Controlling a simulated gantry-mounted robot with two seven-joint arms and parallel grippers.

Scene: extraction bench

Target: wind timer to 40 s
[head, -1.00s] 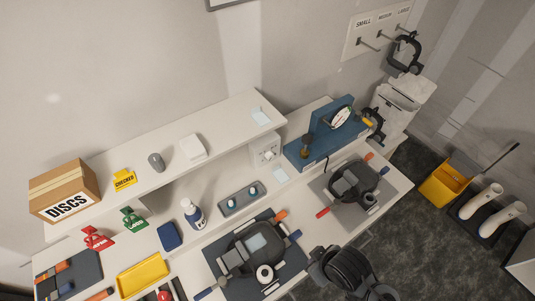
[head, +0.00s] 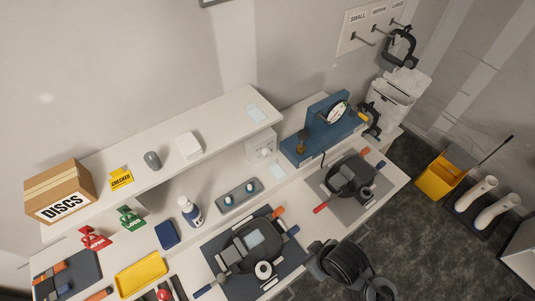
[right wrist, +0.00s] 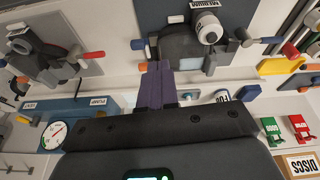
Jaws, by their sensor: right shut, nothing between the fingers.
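A white box with a round dial on its front (head: 262,146), which looks like the timer, stands under the right end of the raised shelf in the head view. Its dial setting is too small to read. I cannot make it out in the right wrist view, where my gripper covers the middle. My right gripper (right wrist: 158,85) shows there with its purple fingers together and empty. It is over the bench, its fingers appearing against the dark work mat's edge.
A blue pump unit with a round gauge (head: 337,114) stands right of the white box; its gauge (right wrist: 58,133) also shows in the wrist view. A grey two-knob holder (head: 240,197) sits in front.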

